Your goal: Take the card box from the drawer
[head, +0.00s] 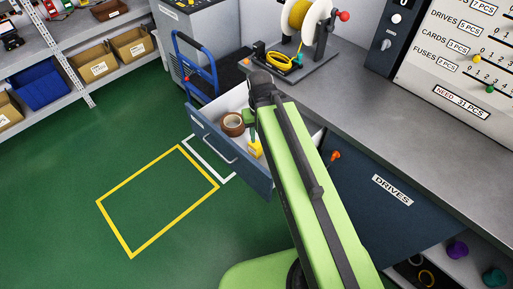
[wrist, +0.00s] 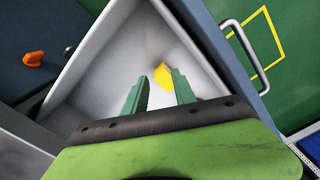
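The drawer (head: 208,137) under the workbench is pulled open. A small yellow box (head: 255,149), which looks like the card box, lies inside it, partly hidden by my arm in the head view. In the wrist view the yellow box (wrist: 162,76) shows on the pale drawer floor, in line with the gap between my fingers. My gripper (wrist: 160,78) is open, its two green fingers apart and pointing down into the drawer (wrist: 98,58). I cannot tell how far the fingertips are above the box. In the head view my gripper (head: 250,122) is mostly hidden.
A brown tape roll (head: 232,124) is at the drawer's left side. A spool stand (head: 298,35) with yellow cable stands on the workbench (head: 360,100). A blue-handled cart (head: 205,75) stands behind the drawer. Green floor with a yellow outline (head: 155,200) is free at the left.

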